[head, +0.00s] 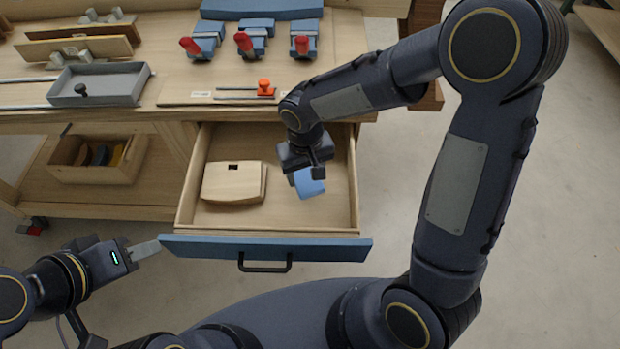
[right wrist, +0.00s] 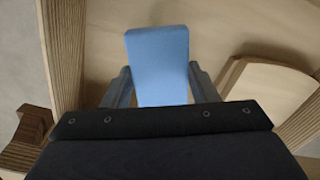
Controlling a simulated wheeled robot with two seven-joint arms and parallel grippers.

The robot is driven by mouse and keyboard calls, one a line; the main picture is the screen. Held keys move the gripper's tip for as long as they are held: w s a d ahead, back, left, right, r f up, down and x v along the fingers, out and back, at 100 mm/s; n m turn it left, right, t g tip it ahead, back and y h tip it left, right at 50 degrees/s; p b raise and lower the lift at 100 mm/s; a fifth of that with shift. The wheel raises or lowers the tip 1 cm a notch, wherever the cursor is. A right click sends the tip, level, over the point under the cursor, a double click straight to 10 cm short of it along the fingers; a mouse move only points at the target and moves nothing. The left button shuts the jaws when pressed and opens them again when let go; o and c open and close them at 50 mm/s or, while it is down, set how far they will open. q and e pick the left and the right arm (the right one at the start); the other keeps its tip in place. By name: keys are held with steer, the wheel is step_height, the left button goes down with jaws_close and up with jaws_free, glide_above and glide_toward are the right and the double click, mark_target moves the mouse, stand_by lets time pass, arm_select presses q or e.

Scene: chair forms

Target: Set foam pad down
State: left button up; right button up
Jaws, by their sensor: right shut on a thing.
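The blue foam pad (head: 311,187) is in my right gripper (head: 306,170), inside the outline of the open drawer (head: 330,218). In the right wrist view the pad (right wrist: 158,60) sits between the two dark fingers of that gripper (right wrist: 158,90), which is shut on it. The pad is over the right half of the drawer. I cannot tell whether it touches the drawer floor. My left gripper (head: 146,250) is by the left end of the drawer's blue front. Its fingers show edge-on, so its opening is unclear.
Pale curved wooden panels (head: 232,183) lie in the left half of the drawer; they also show in the right wrist view (right wrist: 268,90). The bench top carries red-handled clamps (head: 245,45), a grey tray (head: 98,84) and an orange-knobbed tool (head: 264,88). Drawer floor right of the panels is clear.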

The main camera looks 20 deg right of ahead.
mark_target(311, 181)
steer(key=f, duration=0.2)
steer(key=d+f, duration=0.1)
steer(key=shift+s+d+f, duration=0.1)
steer(key=shift+f, duration=0.6)
steer(key=shift+f, duration=0.1)
steer(key=o, duration=0.9)
steer(key=shift+o, duration=0.2)
